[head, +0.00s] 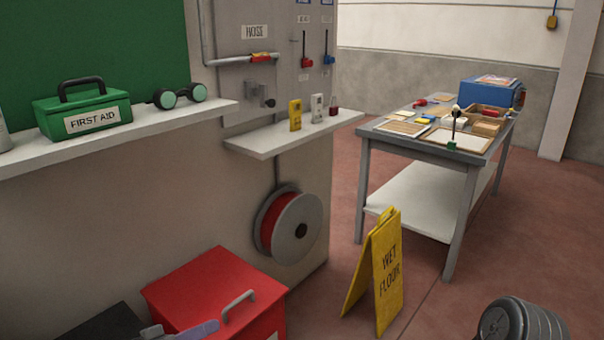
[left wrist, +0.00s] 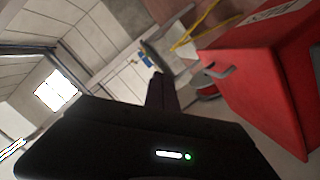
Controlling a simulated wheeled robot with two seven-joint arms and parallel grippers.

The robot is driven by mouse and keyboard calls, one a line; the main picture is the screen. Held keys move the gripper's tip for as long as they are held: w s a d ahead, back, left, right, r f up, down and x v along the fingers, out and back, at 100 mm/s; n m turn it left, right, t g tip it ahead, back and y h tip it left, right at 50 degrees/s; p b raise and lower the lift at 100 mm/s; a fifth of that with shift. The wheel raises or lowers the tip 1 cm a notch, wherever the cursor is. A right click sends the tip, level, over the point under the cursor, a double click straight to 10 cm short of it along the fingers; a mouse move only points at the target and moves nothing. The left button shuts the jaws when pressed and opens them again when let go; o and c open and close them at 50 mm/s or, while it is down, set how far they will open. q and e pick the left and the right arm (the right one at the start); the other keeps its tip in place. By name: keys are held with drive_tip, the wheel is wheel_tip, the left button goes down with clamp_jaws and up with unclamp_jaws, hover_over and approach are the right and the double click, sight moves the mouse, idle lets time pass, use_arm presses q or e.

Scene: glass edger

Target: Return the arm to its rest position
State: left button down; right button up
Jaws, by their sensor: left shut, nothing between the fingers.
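My left gripper (head: 195,331) shows only in part at the bottom edge of the head view, in front of the red box (head: 215,292). In the left wrist view its dark fingers (left wrist: 161,90) are together with nothing between them. The red box (left wrist: 268,75) fills the right of that view, with its grey handle (left wrist: 220,71) near the fingers. I cannot tell how wide the gap is between the gripper and the box. My right gripper is not in view.
A yellow wet floor sign (head: 385,272) stands right of a hose reel (head: 290,224). A workbench (head: 450,153) with several items is behind it. Wall shelves (head: 120,140) hold a green first aid box (head: 84,110). Red floor (head: 330,295) lies open between the box and sign.

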use_arm(q)
drive_tip(key=d+f+n+g+y+b, duration=0.1)
drive_tip(key=d+f+n+y+b, duration=0.15)
drive_tip(key=f, duration=0.95)
drive_tip(key=d+f+n+g+y+b, duration=0.1)
drive_tip(key=d+f+y+b, duration=0.2)
drive_tip(key=f, duration=0.9)
drive_tip(key=s+d+f+g+y+b, duration=0.1)
drive_tip(key=s+d+f+g+b, duration=0.2)
drive_tip(key=s+f, duration=0.75)
drive_tip(key=s+d+f+g+y+b, duration=0.1)
drive_tip(key=s+d+f+g, duration=0.3)
drive_tip(key=s+f, duration=0.6)
wheel_tip(320, 180, up, 24)
drive_tip(key=s+g+p, duration=0.1)
drive_tip(key=s+p, duration=0.1)
drive_tip(key=p, duration=2.1)
drive_tip(key=shift+a, duration=0.2)
drive_tip(key=shift+m, duration=0.25)
